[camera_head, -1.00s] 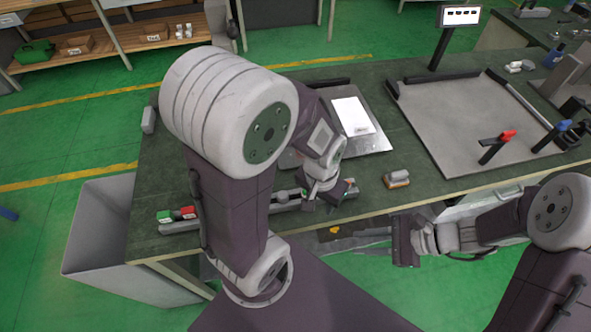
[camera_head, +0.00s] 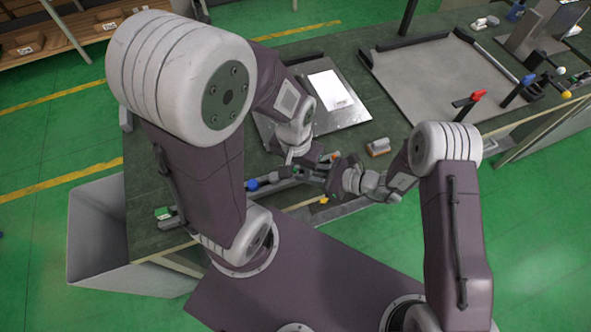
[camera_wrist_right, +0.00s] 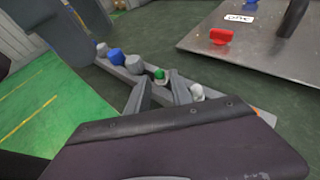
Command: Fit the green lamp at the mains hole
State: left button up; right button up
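The green lamp (camera_wrist_right: 159,74) shows in the right wrist view between my right gripper's fingertips (camera_wrist_right: 161,86), in line with the row on a long grey bar (camera_wrist_right: 120,72). I cannot tell whether the fingers touch it or whether it is seated. In the head view my right gripper (camera_head: 333,171) is at the bar, close to my left gripper (camera_head: 297,158). The left gripper's fingers are too small and covered to read. A blue lamp (camera_wrist_right: 115,55) sits on the bar between grey round pieces; it also shows in the head view (camera_head: 251,184). The mains hole cannot be made out.
A metal plate with a white sheet (camera_head: 329,89) lies behind the grippers. A small grey and orange block (camera_head: 378,147) lies to the right. A grey bin (camera_head: 95,235) is at left.

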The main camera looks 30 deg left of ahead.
jog(key=shift+x, duration=0.9)
jog(key=shift+d+r, duration=0.1)
jog(key=shift+d, duration=0.05)
grip_shut()
